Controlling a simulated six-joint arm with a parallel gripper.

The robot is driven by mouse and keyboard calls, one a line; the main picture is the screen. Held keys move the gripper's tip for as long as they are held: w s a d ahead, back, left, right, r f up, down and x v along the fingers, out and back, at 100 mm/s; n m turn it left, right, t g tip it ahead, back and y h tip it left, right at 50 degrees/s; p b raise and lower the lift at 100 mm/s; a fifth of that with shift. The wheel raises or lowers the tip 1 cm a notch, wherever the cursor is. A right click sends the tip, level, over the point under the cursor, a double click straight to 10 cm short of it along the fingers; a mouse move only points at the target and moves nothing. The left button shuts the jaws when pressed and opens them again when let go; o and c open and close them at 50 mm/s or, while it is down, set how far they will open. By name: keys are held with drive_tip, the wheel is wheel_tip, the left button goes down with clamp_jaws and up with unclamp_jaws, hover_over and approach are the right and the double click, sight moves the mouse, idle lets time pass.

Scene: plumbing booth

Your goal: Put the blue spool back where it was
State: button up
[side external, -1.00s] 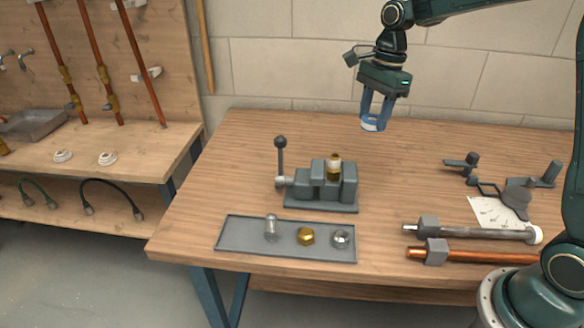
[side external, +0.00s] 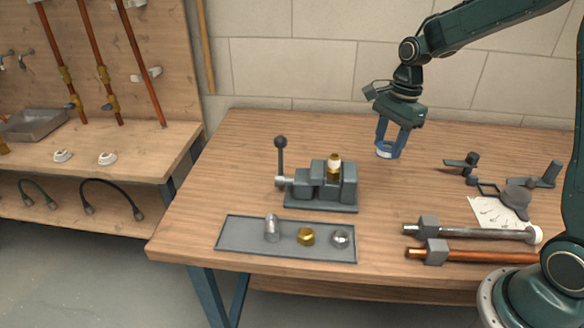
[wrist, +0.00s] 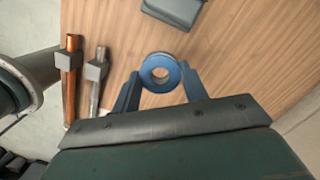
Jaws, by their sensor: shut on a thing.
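The blue spool (side external: 386,150) is a small ring-shaped roll with a white band and a round hole. In the wrist view the spool (wrist: 160,73) sits between the two blue fingertips. My gripper (side external: 388,146) is shut on it and holds it at the back right of the bench, right of and behind the vise. In the wrist view my gripper (wrist: 159,80) grips the spool from both sides. The spool appears to be above the wooden bench top (side external: 300,135); the height of the gap is hard to tell.
A grey vise (side external: 320,187) holds a brass fitting (side external: 334,168). In front is a grey tray (side external: 240,236) with several fittings. A steel pipe (side external: 470,232) and copper pipe (side external: 490,255) lie front right, near a paper sheet (side external: 485,210) and dark tools (side external: 518,195). Back bench is clear.

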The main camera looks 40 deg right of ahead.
hover_over(375, 197)
drive_tip(key=f, duration=0.9)
drive_tip(key=shift+d+f, duration=0.1)
drive_tip(key=shift+d, duration=0.15)
drive_tip(key=shift+f, duration=0.1)
drive_tip(key=shift+f, duration=2)
drive_tip(key=shift+f, duration=0.1)
drive_tip(key=o, duration=1)
drive_tip(key=shift+c, duration=0.2)
drive_tip(key=r, duration=0.4)
drive_tip(key=d+r, duration=0.1)
drive_tip(key=r, duration=0.6)
drive_tip(key=shift+s+d+r, duration=0.15)
drive_tip(key=shift+d+r, duration=0.05)
drive_tip(key=shift+r, duration=0.4)
